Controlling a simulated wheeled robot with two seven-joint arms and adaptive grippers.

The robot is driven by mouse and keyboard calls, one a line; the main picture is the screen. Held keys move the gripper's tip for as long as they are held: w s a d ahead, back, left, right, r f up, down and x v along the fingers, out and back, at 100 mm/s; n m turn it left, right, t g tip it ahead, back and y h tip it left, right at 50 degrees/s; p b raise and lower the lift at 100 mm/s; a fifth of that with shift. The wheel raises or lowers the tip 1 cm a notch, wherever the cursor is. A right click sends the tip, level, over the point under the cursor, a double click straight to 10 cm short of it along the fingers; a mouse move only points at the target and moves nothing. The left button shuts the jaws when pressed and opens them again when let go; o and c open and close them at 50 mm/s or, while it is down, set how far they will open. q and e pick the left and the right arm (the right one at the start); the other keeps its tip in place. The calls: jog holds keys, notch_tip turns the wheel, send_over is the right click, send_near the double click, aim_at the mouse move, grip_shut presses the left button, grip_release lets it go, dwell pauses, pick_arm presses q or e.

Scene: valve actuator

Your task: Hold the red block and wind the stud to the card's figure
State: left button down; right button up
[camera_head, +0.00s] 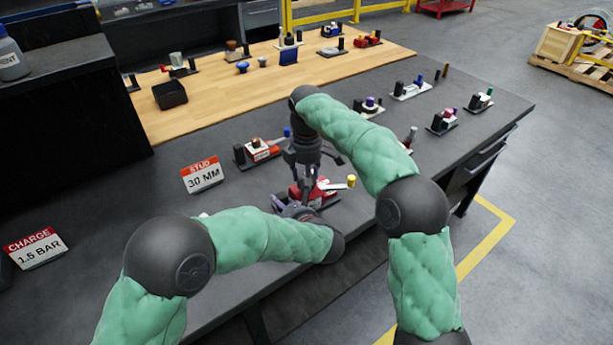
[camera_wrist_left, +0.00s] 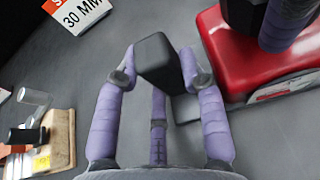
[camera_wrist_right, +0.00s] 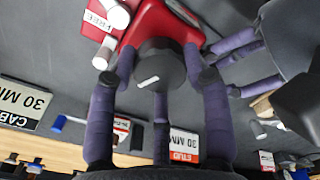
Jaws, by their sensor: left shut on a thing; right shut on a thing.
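The red block (camera_head: 312,193) sits on the dark bench in the head view, largely hidden by my arms; it also shows in the left wrist view (camera_wrist_left: 235,70) and the right wrist view (camera_wrist_right: 150,18). My left gripper (camera_wrist_left: 157,72) is shut on a black block-shaped piece (camera_wrist_left: 157,58) beside the red block. My right gripper (camera_wrist_right: 158,72) comes down from above and is shut on a dark round knob (camera_wrist_right: 160,62) with a white mark, over the red block. The stud itself cannot be made out. The card (camera_head: 202,174) reads "STUD 30 MM".
A second card (camera_head: 35,248) reads "CHARGE 1.5 BAR". A red-and-white unit with a blue-topped part (camera_head: 262,150) stands just behind my grippers. Several small fixtures line the right of the bench. A black bin (camera_head: 170,94) sits on the wooden top.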

jog(key=m, duration=0.3)
jog(key=shift+r+m, duration=0.1)
jog(key=shift+m, duration=0.3)
jog(key=m, duration=1.1)
jog(key=shift+r+m, duration=0.2)
jog(key=shift+m, duration=0.1)
jog(key=m, duration=0.5)
jog(key=shift+m, duration=0.3)
jog(key=m, duration=0.5)
jog(key=shift+w+r+m, duration=0.1)
jog(key=shift+w+m, duration=0.05)
jog(key=shift+m, duration=0.15)
jog(key=o, duration=1.1)
jog(key=shift+o, duration=0.2)
jog(key=shift+f, duration=0.2)
